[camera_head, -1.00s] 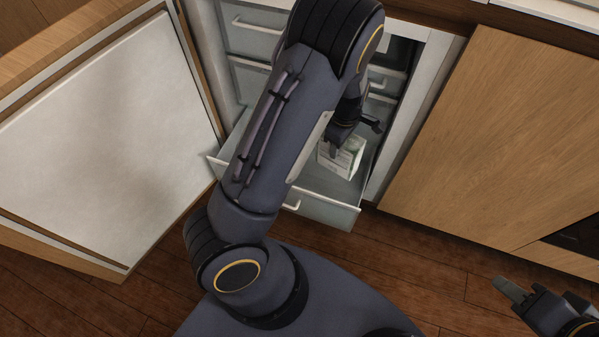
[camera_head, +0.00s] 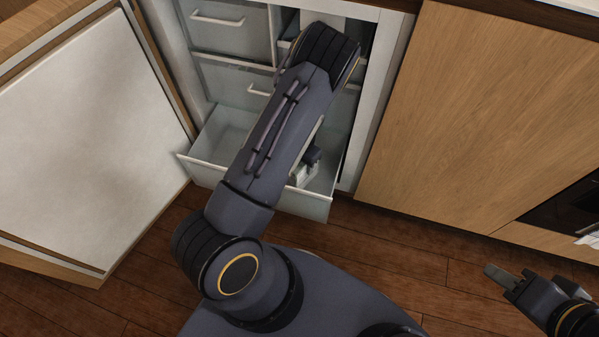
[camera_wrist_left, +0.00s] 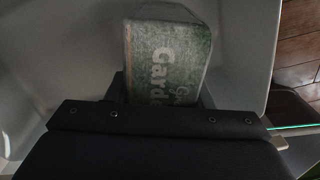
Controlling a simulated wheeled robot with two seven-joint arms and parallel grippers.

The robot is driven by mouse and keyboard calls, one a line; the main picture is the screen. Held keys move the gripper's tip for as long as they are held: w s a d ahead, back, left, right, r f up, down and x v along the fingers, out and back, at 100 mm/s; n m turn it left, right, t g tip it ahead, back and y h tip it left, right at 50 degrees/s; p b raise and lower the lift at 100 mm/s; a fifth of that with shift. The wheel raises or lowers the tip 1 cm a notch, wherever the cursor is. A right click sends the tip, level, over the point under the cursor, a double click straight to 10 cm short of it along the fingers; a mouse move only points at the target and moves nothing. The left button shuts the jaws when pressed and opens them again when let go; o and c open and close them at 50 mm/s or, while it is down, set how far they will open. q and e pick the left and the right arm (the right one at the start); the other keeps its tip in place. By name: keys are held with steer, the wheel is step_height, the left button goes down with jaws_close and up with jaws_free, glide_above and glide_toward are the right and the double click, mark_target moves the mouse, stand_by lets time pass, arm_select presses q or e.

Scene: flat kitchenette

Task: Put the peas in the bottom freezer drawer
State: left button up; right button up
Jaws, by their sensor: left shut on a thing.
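The peas are a green and white printed box (camera_wrist_left: 165,62), held by my left gripper (camera_head: 312,157). In the head view only a small pale part of the box (camera_head: 301,176) shows, beside my left arm. The bottom drawer (camera_head: 309,205) is pulled out, and the peas are inside its outline at the right end. I cannot tell whether the box touches the drawer floor. My left gripper is shut on the box, its fingers mostly hidden. My right gripper (camera_head: 505,278) is away at the lower right, with nothing seen in it; its finger gap is unclear.
The white-lined fridge door (camera_head: 85,140) stands open at the left. Closed drawers with bar handles (camera_head: 218,20) are above the open one. A wooden cabinet front (camera_head: 470,130) is at the right. The left part of the bottom drawer looks empty.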

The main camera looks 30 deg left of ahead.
arm_select(q)
steer(key=shift+f+b, duration=0.95)
steer(key=shift+f, duration=1.5)
steer(key=shift+f, duration=0.25)
steer(key=o, duration=1.3)
steer(key=shift+r, duration=0.1)
